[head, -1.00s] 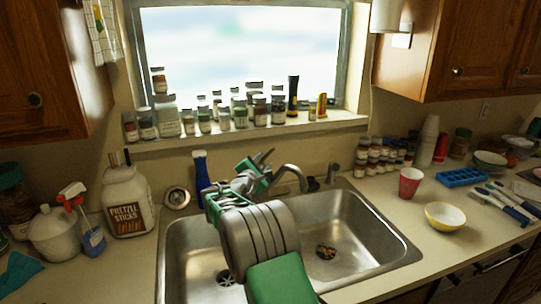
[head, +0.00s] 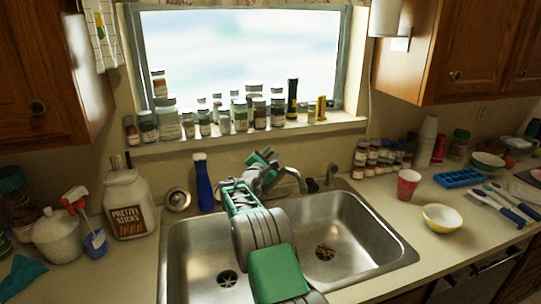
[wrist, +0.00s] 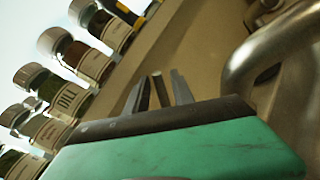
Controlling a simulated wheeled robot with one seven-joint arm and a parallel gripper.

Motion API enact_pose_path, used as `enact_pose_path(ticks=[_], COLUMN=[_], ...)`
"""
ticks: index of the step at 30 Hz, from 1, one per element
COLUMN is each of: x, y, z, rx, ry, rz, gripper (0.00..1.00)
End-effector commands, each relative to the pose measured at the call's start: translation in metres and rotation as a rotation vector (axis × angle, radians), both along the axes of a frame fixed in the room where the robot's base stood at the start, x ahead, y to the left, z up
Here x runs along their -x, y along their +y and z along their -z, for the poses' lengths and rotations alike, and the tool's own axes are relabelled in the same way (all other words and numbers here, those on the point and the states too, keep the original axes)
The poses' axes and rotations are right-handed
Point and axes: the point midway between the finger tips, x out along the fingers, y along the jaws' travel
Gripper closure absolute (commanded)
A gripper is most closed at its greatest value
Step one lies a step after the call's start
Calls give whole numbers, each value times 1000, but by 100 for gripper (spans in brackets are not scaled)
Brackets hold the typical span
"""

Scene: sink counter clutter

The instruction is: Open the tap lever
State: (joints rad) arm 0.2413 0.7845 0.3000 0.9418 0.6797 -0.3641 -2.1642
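The metal tap stands at the back of the sink; its curved spout (head: 297,180) shows just right of my gripper (head: 271,158) in the head view. The spout (wrist: 255,52) fills the upper right of the wrist view. In the wrist view my gripper (wrist: 160,95) has its two fingers apart. A thin rod (wrist: 158,90), which looks like the tap lever, stands between the fingers. I cannot tell whether either finger touches it. The tap's base is hidden behind my gripper and arm in the head view.
A blue bottle (head: 203,185) stands close left of my arm. Jars line the window sill (head: 250,135) behind the tap. A short fixture (head: 330,175) stands right of the spout. The double sink (head: 375,235) lies below, its right basin open.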

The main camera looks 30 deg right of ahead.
Motion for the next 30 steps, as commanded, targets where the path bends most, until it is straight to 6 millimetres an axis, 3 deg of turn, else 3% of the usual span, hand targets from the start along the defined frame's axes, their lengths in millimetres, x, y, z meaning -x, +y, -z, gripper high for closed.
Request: enact_pose_path(ticks=[10,30], x=[0,0], y=[0,0], z=[0,0], rx=[0,0], ry=[0,0], rz=[0,0], gripper=[100,100])
